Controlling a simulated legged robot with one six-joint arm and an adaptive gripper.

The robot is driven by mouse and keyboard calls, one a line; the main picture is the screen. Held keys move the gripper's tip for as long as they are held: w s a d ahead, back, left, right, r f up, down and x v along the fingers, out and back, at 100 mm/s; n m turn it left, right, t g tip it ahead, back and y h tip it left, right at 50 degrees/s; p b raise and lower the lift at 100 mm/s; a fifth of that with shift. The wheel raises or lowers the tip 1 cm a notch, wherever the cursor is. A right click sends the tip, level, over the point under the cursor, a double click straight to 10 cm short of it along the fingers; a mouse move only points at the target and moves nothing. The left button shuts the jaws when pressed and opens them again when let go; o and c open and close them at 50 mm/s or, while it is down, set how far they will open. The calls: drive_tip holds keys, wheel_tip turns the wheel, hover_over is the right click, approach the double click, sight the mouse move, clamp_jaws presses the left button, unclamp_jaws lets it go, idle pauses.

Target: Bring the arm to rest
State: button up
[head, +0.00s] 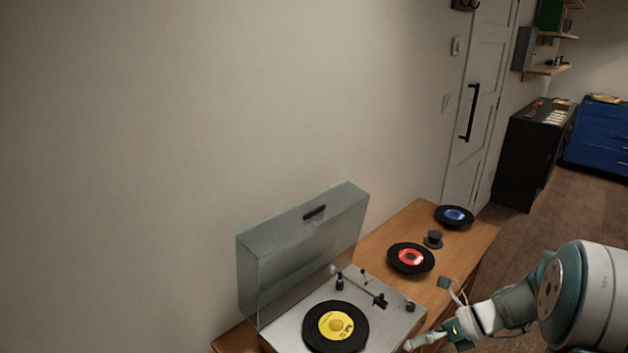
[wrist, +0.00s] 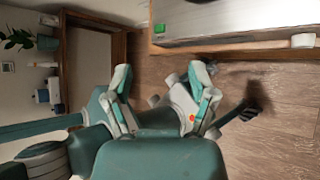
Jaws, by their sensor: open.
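My gripper (head: 432,341) shows at the bottom right of the head view, by the front edge of the wooden table (head: 401,231). In the wrist view, the two fingers of my gripper (wrist: 160,98) stand apart with nothing between them. My arm reaches in from the right side of the head view. Parts of my own green and grey body lie below and behind the fingers in the wrist view.
A turntable (head: 395,327) with its clear lid (head: 300,250) raised holds a yellow-labelled record (head: 336,326). A red-labelled record (head: 411,258), a small black knob-like piece (head: 433,239) and a blue-labelled record (head: 454,217) lie on the table. Wooden floor is clear to the right.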

drive_tip(key=s+a+r+n+t+h, duration=0.2)
drive_tip(key=s+r+n+h, duration=0.3)
drive_tip(key=n, duration=0.9)
drive_tip(key=s+a+r+n+t+h, duration=0.2)
drive_tip(key=s+a+r+n+h, duration=0.2)
drive_tip(key=s+r+n, duration=0.6)
drive_tip(key=s+n+h, duration=0.2)
drive_tip(key=s+n, duration=0.1)
drive_tip(key=n, duration=0.2)
drive_tip(key=shift+a+r, duration=0.25)
drive_tip(key=shift+a, duration=0.1)
